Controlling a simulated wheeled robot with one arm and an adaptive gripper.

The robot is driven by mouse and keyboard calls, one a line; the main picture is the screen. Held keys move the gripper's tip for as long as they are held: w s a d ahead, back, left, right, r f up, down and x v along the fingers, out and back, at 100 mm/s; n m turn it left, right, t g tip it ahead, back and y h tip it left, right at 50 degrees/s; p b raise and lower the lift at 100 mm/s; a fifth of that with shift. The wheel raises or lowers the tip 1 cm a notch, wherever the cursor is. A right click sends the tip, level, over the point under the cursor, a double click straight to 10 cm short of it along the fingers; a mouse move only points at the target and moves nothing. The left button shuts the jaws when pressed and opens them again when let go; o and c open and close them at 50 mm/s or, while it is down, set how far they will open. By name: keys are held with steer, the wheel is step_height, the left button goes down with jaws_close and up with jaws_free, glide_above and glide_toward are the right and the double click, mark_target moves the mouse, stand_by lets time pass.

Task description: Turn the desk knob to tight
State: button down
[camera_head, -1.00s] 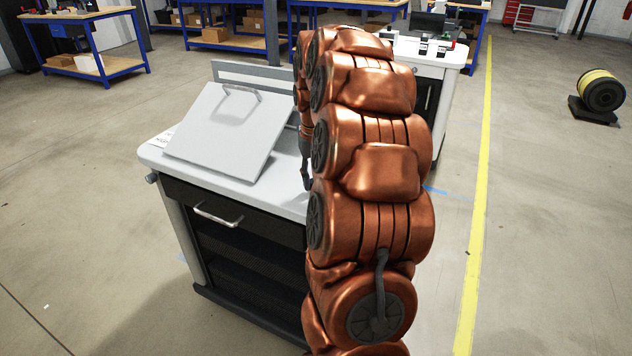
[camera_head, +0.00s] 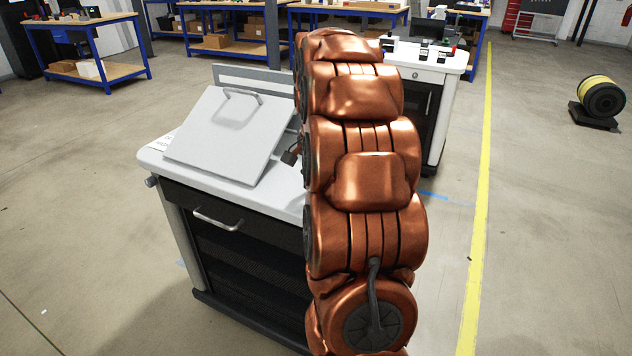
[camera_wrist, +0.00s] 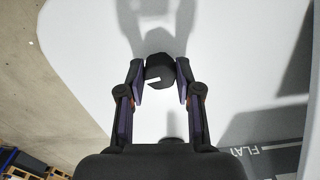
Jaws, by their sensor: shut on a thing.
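A black faceted knob (camera_wrist: 159,74) with a short white mark shows in the wrist view, on a smooth white surface. In the head view the knob is hidden behind my arm.
A tilted grey panel with a handle (camera_head: 222,135) stands on the desk. The desk front has a drawer handle (camera_head: 217,221). Printed lettering "FLAT" (camera_wrist: 250,151) lies near the knob. A second white bench (camera_head: 450,60) stands behind. Floor at left is clear.

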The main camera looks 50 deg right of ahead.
steer(key=shift+m, duration=0.5)
steer(key=c, duration=0.8)
jaws_free()
steer(key=shift+r, duration=6)
steer(key=shift+a, duration=0.1)
